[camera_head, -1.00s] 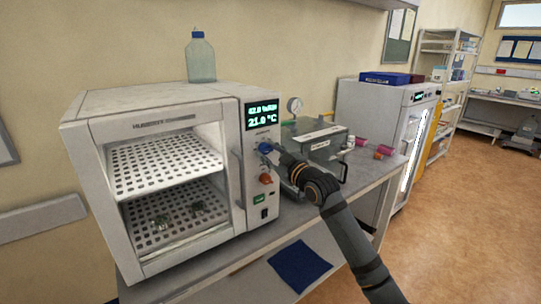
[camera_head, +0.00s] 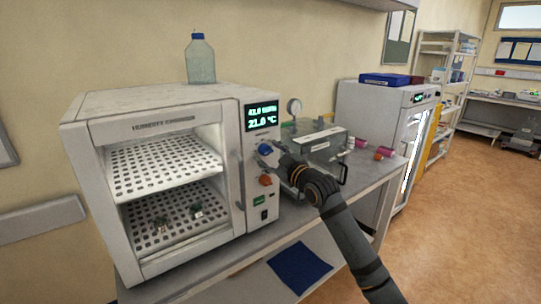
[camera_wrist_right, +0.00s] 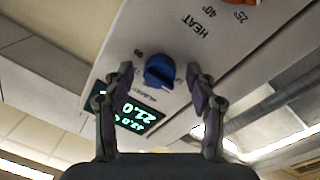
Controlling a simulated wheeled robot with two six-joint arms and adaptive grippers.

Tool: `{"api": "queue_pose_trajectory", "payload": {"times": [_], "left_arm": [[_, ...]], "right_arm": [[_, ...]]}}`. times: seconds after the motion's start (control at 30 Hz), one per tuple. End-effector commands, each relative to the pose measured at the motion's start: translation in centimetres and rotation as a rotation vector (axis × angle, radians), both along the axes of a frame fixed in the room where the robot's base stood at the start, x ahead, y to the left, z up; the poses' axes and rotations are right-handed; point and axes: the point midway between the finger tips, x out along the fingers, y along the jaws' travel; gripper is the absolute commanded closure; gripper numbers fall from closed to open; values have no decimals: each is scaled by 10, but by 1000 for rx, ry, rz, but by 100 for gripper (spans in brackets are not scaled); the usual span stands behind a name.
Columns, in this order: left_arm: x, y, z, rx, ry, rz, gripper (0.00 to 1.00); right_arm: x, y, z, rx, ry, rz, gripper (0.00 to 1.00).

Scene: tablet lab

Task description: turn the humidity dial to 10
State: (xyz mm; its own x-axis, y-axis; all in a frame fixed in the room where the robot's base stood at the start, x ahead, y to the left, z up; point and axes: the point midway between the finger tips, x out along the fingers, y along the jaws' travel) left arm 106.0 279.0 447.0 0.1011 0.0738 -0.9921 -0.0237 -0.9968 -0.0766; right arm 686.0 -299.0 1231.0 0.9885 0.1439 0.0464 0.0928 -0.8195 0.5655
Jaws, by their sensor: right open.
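The humidity chamber (camera_head: 165,108) stands on the bench with its display (camera_head: 261,117) lit, reading about 42.0 on top and 21.0 °C below. The blue humidity dial (camera_head: 265,148) sits below the display; the orange heat dial (camera_head: 265,180) is under it. My right gripper (camera_head: 282,158) is just right of the blue dial. In the right wrist view, the blue dial (camera_wrist_right: 160,71) lies ahead between the spread fingers of my right gripper (camera_wrist_right: 158,84), which is open and empty, with gaps on both sides. My left gripper is not in view.
A grey metal box (camera_head: 322,143) with a gauge (camera_head: 294,106) stands right of the chamber, close to my right arm. A bottle (camera_head: 200,60) stands on top of the chamber. A fridge (camera_head: 380,120) is further right.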

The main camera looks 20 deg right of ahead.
Motion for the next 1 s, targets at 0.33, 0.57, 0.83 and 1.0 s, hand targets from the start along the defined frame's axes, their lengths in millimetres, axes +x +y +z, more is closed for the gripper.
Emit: {"api": "queue_pose_trajectory", "payload": {"times": [0.33, 0.57, 0.83, 1.0], "left_arm": [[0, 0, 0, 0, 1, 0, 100], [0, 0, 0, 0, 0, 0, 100], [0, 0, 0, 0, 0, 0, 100], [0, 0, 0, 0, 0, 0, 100]], "right_arm": [[-46, -8, -4, -13, 3, -2, 43], [-68, -12, -4, -8, 0, -5, 43], [-74, -10, -4, -1, 0, 1, 43], [-74, -11, -4, -1, -1, 1, 43]]}}
